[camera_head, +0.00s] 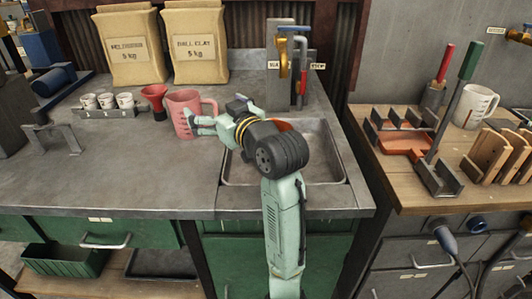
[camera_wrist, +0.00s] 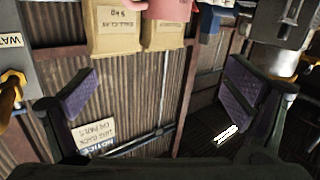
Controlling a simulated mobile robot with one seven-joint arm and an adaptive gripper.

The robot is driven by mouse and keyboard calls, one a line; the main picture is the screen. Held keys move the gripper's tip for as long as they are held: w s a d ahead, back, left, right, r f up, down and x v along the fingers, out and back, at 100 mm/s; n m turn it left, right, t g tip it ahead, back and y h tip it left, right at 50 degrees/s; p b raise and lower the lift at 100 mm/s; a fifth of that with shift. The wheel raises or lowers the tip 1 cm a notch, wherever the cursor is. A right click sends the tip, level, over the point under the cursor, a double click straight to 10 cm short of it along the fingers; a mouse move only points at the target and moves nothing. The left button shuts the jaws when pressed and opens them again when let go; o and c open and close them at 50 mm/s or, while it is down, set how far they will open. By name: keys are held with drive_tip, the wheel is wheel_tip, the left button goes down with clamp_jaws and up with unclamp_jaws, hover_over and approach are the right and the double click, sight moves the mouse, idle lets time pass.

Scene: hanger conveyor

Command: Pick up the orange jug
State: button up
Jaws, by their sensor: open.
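A jug (camera_head: 182,110) with a handle on its right side stands upright on the grey counter, left of the sink. It looks pinkish-red rather than orange. My gripper (camera_head: 195,122) is open beside the jug's right side, with its fingers pointing left near the handle and overlapping it in the picture. I cannot tell whether they touch it. In the wrist view the jug (camera_wrist: 162,8) shows only in part at the top edge, beyond the two wide-apart finger pads. Nothing sits between the pads of my gripper (camera_wrist: 163,95).
A red funnel (camera_head: 154,97) stands close left of the jug, with several white cups (camera_head: 107,101) on a rack further left. Clay bags (camera_head: 200,42) stand behind. The sink (camera_head: 315,169) lies under my arm. A white measuring jug (camera_head: 475,106) is on the wooden table.

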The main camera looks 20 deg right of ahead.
drive_tip(key=s+d+f+m+g+h, duration=0.1)
drive_tip(key=s+d+f+h, duration=0.2)
drive_tip(key=d, duration=0.5)
drive_tip(key=s+d+f+m+g, duration=0.2)
drive_tip(key=s+d+f, duration=0.2)
drive_tip(key=d, duration=0.5)
drive_tip(key=shift+s+d+f+p+x, duration=0.15)
drive_tip(key=shift+p+x, duration=0.4)
drive_tip(key=shift+x, duration=1.25)
drive_tip(key=shift+f+p+x, duration=0.25)
drive_tip(key=shift+p+x, duration=0.3)
drive_tip(key=shift+x, duration=1.25)
drive_tip(key=shift+s+d+f+p+x, duration=0.15)
drive_tip(key=shift+p+x, duration=0.4)
drive_tip(key=shift+x, duration=1.25)
drive_tip(key=c, duration=1.4)
drive_tip(key=shift+c, duration=0.2)
